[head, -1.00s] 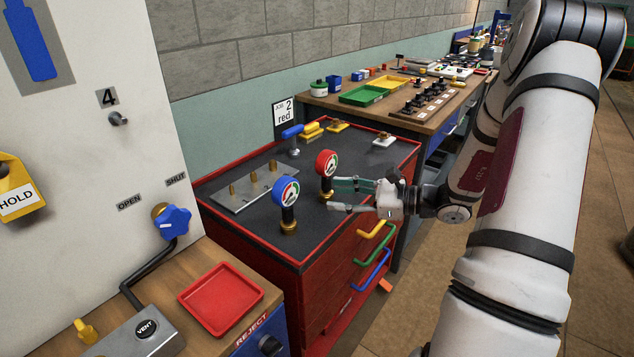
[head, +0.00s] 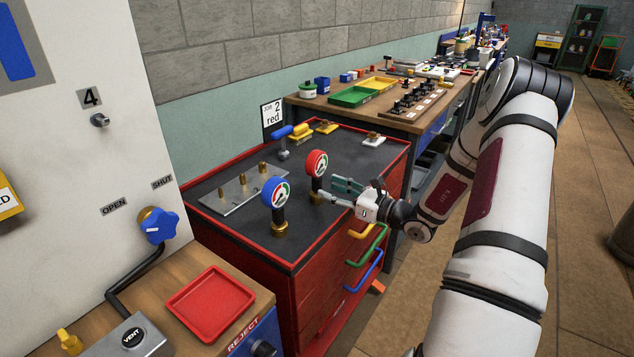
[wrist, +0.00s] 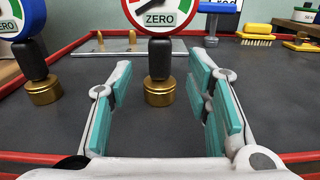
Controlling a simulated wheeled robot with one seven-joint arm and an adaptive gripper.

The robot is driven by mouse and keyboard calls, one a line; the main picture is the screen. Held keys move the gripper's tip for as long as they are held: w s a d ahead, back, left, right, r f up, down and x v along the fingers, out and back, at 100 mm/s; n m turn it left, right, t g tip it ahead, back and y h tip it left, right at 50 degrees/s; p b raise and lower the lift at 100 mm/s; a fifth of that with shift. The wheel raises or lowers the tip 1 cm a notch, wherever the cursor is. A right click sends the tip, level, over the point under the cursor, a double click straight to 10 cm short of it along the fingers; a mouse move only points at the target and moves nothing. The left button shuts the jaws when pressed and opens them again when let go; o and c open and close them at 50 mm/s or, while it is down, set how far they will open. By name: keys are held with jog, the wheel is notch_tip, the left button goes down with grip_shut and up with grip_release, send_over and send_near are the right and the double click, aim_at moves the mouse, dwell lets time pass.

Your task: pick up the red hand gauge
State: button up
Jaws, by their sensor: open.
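The red hand gauge (head: 317,163) stands upright on the dark top of the red cabinet, with a white dial, a black stem and a brass base. In the wrist view its dial (wrist: 160,12), marked ZERO, is cut off at the top. My gripper (head: 330,191) is open and empty, low at the gauge's right side. In the wrist view its teal-padded fingers (wrist: 160,78) show on either side of the stem and brass base, with a gap on both sides. How far the stem lies between the fingertips is hard to tell.
A similar blue gauge (head: 273,193) stands to the left, near the front edge. A red tray (head: 211,304) lies on the wooden bench at front left.

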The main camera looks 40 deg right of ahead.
aim_at(321, 184)
jog(key=x, duration=0.5)
jog(key=shift+w+r, duration=0.15)
grip_shut()
